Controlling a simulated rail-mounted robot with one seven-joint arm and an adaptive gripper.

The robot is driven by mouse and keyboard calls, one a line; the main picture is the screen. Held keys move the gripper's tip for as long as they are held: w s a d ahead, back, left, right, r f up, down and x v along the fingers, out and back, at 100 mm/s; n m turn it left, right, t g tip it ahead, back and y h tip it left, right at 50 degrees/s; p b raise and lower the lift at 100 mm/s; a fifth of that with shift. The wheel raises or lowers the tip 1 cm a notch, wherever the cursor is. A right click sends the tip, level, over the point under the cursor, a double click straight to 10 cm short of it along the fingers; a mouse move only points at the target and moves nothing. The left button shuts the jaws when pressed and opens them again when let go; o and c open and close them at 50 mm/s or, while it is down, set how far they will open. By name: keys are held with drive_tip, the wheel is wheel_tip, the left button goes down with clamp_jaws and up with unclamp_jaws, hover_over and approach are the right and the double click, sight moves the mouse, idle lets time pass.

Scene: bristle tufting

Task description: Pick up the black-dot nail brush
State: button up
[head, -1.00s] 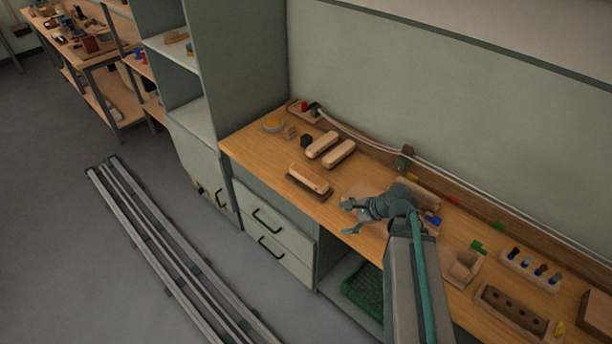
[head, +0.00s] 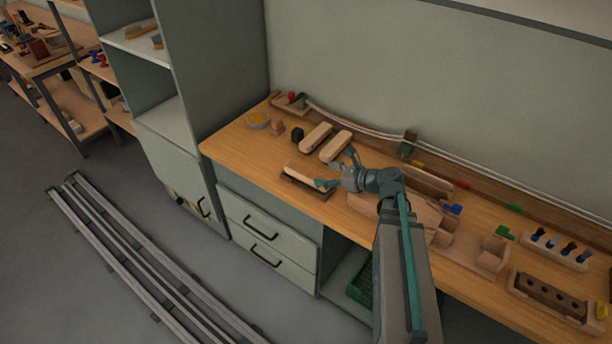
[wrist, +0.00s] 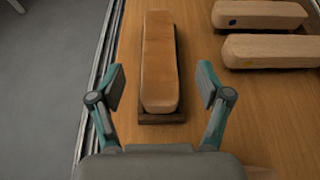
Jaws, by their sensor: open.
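A pale wooden brush block (head: 304,173) lies on a dark base near the front edge of the bench. In the wrist view this block (wrist: 159,62) runs lengthwise between the fingers, with its near end between the fingertips. No dot shows on it. My gripper (head: 338,170) is open and empty at the block's right end; it also shows in the wrist view (wrist: 160,84). Two more wooden blocks lie behind, toward the wall.
A wooden tray (head: 425,183), a peg rack (head: 553,249) and a holed block (head: 551,297) stand to the right. A cable runs along the wall.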

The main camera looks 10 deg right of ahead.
sight(305, 171)
drive_tip(key=shift+p+x, duration=0.9)
drive_tip(key=shift+x, duration=2.65)
drive_tip(key=shift+s, duration=0.1)
drive_tip(key=c, duration=1.4)
